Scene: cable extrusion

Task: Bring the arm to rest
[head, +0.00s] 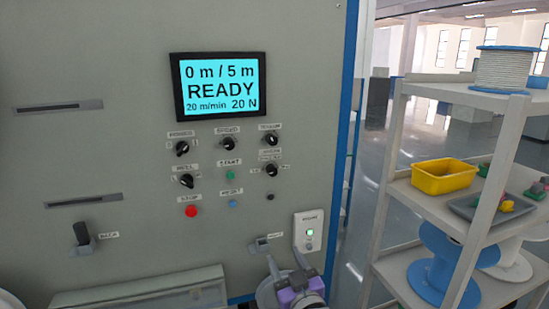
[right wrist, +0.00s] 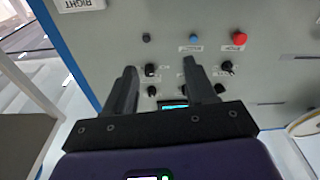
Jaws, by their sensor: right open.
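My right gripper (head: 286,262) shows at the bottom of the head view, in front of the lower right part of the grey machine panel (head: 110,140). Its two dark fingers (right wrist: 160,75) are spread apart in the right wrist view, with nothing between them. They point toward the panel's knobs, and the wrist view shows the panel upside down. My left gripper is not in view. The screen (head: 220,86) reads "0 m / 5 m", "READY", "20 m/min" and "20 N".
Below the screen are several black knobs, a green button (head: 230,175), a red button (head: 191,211) and a blue button (head: 233,204). A white box (head: 309,230) with a green light is just above my gripper. Shelving at right holds a yellow bin (head: 444,177) and spools (head: 432,270).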

